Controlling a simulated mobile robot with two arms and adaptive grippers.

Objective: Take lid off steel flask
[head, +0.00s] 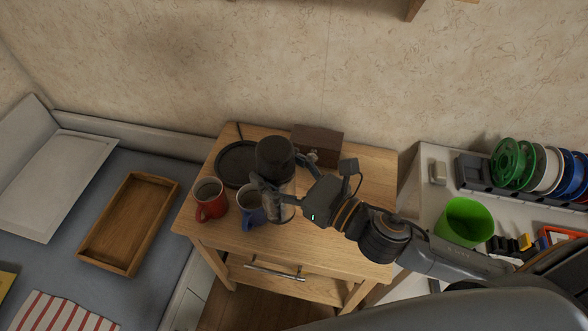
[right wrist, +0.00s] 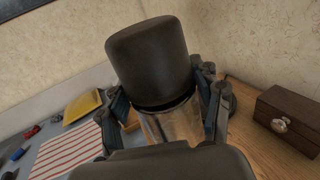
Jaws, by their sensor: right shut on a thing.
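The steel flask (head: 284,207) is at the wooden side table, with a shiny metal body and a wide black lid (head: 275,154) on top. In the right wrist view the lid (right wrist: 150,62) sits over the steel body (right wrist: 175,124), with a dark rim at the join. My right gripper (head: 284,178) comes in from the right and is shut on the flask, one finger on each side just below the lid. Whether the flask's base touches the tabletop is unclear. My left gripper is not in view.
A red mug (head: 210,201) and a blue mug (head: 249,205) stand close left of the flask. A black round plate (head: 234,162) lies behind them. A brown box (head: 318,143) is at the back. A green bin (head: 465,222) stands on the right counter. The table's right part is mostly clear.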

